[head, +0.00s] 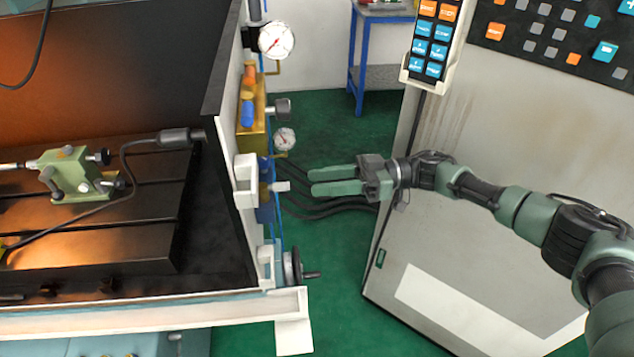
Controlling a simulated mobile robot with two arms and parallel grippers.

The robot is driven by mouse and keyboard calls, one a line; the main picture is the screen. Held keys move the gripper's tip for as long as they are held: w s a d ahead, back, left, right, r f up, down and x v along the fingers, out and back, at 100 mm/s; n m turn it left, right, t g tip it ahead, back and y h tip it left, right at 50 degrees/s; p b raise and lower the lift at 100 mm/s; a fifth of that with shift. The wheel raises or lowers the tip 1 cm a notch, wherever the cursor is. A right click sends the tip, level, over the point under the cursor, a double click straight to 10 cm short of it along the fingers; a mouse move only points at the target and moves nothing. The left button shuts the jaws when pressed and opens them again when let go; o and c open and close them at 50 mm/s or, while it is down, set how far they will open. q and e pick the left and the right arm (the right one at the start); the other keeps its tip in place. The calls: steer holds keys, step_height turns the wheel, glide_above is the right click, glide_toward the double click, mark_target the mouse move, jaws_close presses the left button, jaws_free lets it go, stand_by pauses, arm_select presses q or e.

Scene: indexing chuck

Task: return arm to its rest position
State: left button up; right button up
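My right arm reaches in from the right edge, stretched across the front of a grey cabinet. My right gripper (322,181) points left, with its two green fingers apart and nothing between them. Its fingertips are a short way right of the fittings on the machine's side wall, and I see no clear contact. My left arm and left gripper are not in the head view.
The machine bed (95,235) with a green fixture (72,174) is at left. Its side wall carries pressure gauges (276,40) and a handwheel (292,268). The cabinet (480,190) with a button pendant (433,38) stands at right. Green floor (330,270) lies between; a blue-legged table (359,65) stands behind.

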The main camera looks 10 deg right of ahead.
steer(key=w+f+m+t+h, duration=0.1)
steer(key=w+f+m+t, duration=0.2)
steer(key=f+t, duration=0.3)
steer(key=w+f+m+t+h, duration=0.2)
steer(key=w+f+m+t, duration=0.15)
steer(key=f, duration=0.55)
steer(key=s+d+f+m+t+h, duration=0.1)
steer(key=s+d+f+m+h, duration=0.15)
steer(key=f, duration=0.55)
steer(key=s+d+f+m+t+h, duration=0.1)
steer(key=s+d+f+h, duration=0.25)
steer(key=f, duration=0.35)
steer(key=s+d+f+m+t+h, duration=0.1)
steer(key=s+d+f+m+h, duration=0.15)
steer(key=f, duration=0.55)
steer(key=s+d+f+g+h, duration=0.35)
steer(key=s+f, duration=0.65)
steer(key=s, duration=0.5)
steer(key=s+d+f+g+h, duration=0.2)
steer(key=s+d+f+g, duration=0.15)
steer(key=s+f, duration=0.9)
steer(key=s+m+g+h, duration=0.1)
steer(key=s+g, duration=0.3)
steer(key=s, duration=1.5)
steer(key=shift+a+f, duration=0.25)
steer(key=shift+f, duration=0.1)
